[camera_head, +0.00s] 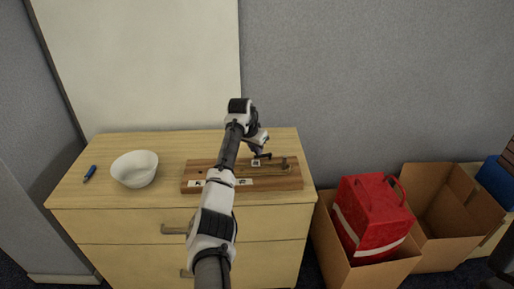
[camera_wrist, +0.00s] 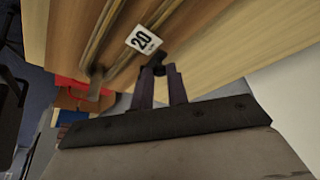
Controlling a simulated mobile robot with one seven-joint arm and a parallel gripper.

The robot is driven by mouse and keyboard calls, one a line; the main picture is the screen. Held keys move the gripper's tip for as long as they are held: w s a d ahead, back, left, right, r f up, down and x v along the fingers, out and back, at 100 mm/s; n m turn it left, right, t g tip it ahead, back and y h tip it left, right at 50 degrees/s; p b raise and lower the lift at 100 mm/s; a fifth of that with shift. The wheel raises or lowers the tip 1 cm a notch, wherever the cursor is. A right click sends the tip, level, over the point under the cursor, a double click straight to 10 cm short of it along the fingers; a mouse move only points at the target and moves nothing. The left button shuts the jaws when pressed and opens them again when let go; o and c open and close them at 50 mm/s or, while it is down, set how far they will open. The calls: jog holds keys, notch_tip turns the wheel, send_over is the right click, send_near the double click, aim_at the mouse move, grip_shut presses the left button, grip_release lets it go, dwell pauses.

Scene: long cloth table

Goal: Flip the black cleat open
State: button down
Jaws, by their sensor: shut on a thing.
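A wooden board (camera_head: 193,172) with white labels and thin rods lies on the wooden dresser. The small black cleat (camera_wrist: 160,69) sits beside that tag, partly hidden by my fingers. My gripper (camera_wrist: 160,76) is shut on it, with one dark finger on each side. In the head view, my gripper (camera_head: 262,153) is low over the board's right half, and the cleat there is too small to tell apart from the fingers.
A white bowl (camera_head: 135,169) and a blue pen-like item (camera_head: 90,173) are on the dresser (camera_head: 110,150) at left. A metal post (camera_head: 284,163) stands near the board's right end. A red bag (camera_head: 372,212) in a cardboard box (camera_head: 340,270) is right of the dresser.

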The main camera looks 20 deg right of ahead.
jog(key=shift+w+m+g+h, duration=0.3)
jog(key=shift+w+m, duration=0.2)
jog(key=shift+m, duration=0.4)
jog(key=c, duration=1.4)
grip_release()
jog(key=b+v, duration=0.3)
jog(key=v, duration=1)
jog(key=shift+a+r, duration=0.1)
jog(key=shift+r, duration=0.3)
